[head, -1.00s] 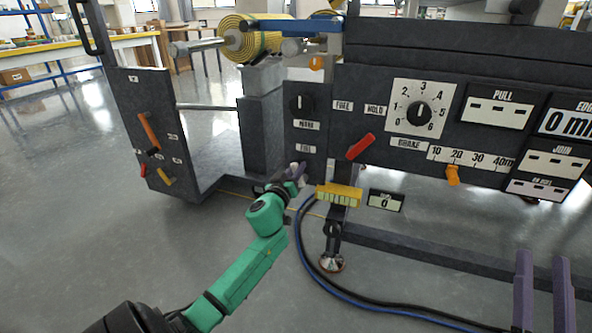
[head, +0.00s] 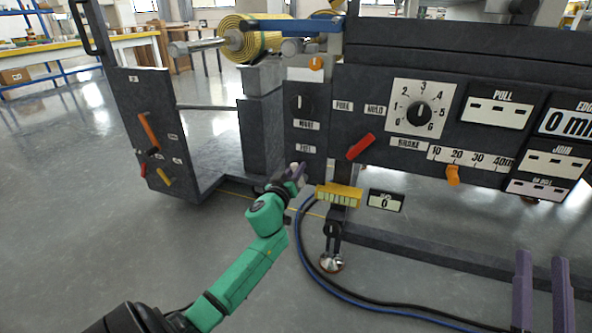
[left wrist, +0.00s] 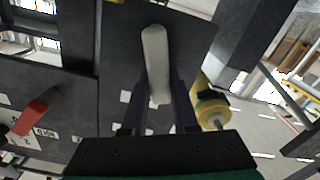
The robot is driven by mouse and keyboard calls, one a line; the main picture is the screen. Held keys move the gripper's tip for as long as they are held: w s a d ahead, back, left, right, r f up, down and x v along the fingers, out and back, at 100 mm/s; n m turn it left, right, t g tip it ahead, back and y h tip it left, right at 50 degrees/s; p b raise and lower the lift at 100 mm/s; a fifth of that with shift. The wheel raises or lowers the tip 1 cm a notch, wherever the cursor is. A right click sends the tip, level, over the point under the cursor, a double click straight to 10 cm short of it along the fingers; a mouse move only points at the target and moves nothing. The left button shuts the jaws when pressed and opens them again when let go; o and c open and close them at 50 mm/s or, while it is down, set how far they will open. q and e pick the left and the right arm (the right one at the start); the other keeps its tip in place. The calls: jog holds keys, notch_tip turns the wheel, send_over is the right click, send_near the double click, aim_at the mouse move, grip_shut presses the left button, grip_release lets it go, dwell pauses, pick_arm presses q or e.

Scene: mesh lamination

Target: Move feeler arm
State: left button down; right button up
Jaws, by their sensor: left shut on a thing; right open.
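A pale grey lever (left wrist: 156,60), which looks like the feeler arm, stands out from the dark machine panel in the left wrist view. My left gripper (head: 297,174) is shut on it, below the small white labels of the narrow panel. In the left wrist view its purple fingers (left wrist: 160,98) lie on both sides of the lever's lower end. In the head view the fingers mostly hide the lever. My right gripper (head: 541,290) is open and empty at the lower right, apart from the machine.
A red lever (head: 361,146) and a yellow block (head: 339,195) are close to the right of my left gripper. A numbered dial (head: 419,113) and an orange lever (head: 453,175) are further right. Blue and black hoses (head: 310,262) run along the floor below.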

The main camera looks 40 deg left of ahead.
aim_at(310, 165)
jog(key=shift+f, duration=0.1)
dwell(0.3)
pick_arm(q)
jog(key=shift+d, duration=0.15)
jog(key=m, duration=0.1)
jog(key=d+m+p, duration=0.1)
jog(key=m, duration=0.3)
jog(key=shift+w+d+p, duration=0.3)
jog(key=shift+w+d, duration=0.05)
jog(key=shift+d+m, duration=0.25)
jog(key=shift+m, duration=0.25)
jog(key=shift+w+d+m, duration=0.15)
jog(key=shift+d+m, duration=0.05)
jog(key=shift+m, duration=0.3)
pick_arm(e)
notch_tip(310, 165, down, 17)
jog(key=s+a+m+g+h, duration=0.1)
jog(key=a+g, duration=0.1)
jog(key=g, duration=0.3)
jog(key=shift+s+h, duration=0.3)
jog(key=shift+h, duration=0.1)
pick_arm(q)
jog(key=shift+f, duration=0.1)
jog(key=c, duration=0.7)
grip_release()
